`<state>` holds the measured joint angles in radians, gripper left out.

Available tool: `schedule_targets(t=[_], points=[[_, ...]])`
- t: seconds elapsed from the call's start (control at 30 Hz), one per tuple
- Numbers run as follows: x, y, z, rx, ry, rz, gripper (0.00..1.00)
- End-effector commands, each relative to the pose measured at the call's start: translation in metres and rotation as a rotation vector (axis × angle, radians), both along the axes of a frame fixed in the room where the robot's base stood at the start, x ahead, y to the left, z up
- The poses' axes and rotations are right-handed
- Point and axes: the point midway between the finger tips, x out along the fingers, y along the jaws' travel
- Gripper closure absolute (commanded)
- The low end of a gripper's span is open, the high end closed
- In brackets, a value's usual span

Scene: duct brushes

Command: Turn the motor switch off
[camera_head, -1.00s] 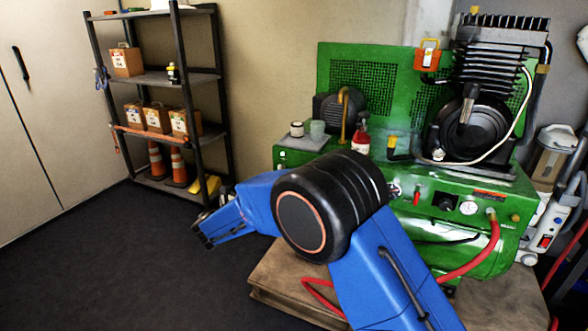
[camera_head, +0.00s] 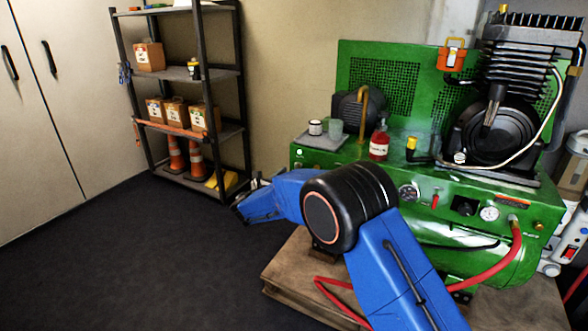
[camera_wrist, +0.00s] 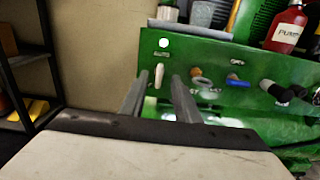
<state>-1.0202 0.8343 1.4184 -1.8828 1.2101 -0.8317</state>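The green compressor (camera_head: 455,235) stands at the right on a wooden pallet. In the wrist view its green panel (camera_wrist: 215,60) carries a pale toggle lever (camera_wrist: 159,75) under a label that seems to read AUTO, with a white lamp (camera_wrist: 164,42) above. The lever looks like the motor switch and points roughly upright. My gripper (camera_wrist: 158,80) is open and empty, its two fingers apart. The lever shows between the fingertips in the picture; the remaining depth is unclear, and no contact is visible. In the head view my gripper (camera_head: 250,197) is left of the compressor.
A blue handle (camera_wrist: 238,84), a brass fitting (camera_wrist: 197,72) and a black fitting (camera_wrist: 275,90) sit right of the lever. A red bottle (camera_head: 379,143) stands on top of the compressor. A black shelf (camera_head: 182,74) stands at the left. The dark floor at left is clear.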

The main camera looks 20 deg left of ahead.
Motion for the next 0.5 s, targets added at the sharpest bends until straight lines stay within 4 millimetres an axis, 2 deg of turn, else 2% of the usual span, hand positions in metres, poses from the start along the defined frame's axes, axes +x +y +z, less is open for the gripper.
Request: schedule_targets(t=[0.1, 0.2, 0.33, 0.5], points=[[0.022, -0.002, -0.001, 0.001, 0.001, -0.002, 0.71], [0.035, -0.003, -0.001, 0.001, 0.0, -0.002, 0.71], [0.049, -0.004, -0.001, 0.0, 0.001, -0.001, 0.71], [0.057, -0.004, -0.001, 0.0, 0.001, 0.0, 0.71]])
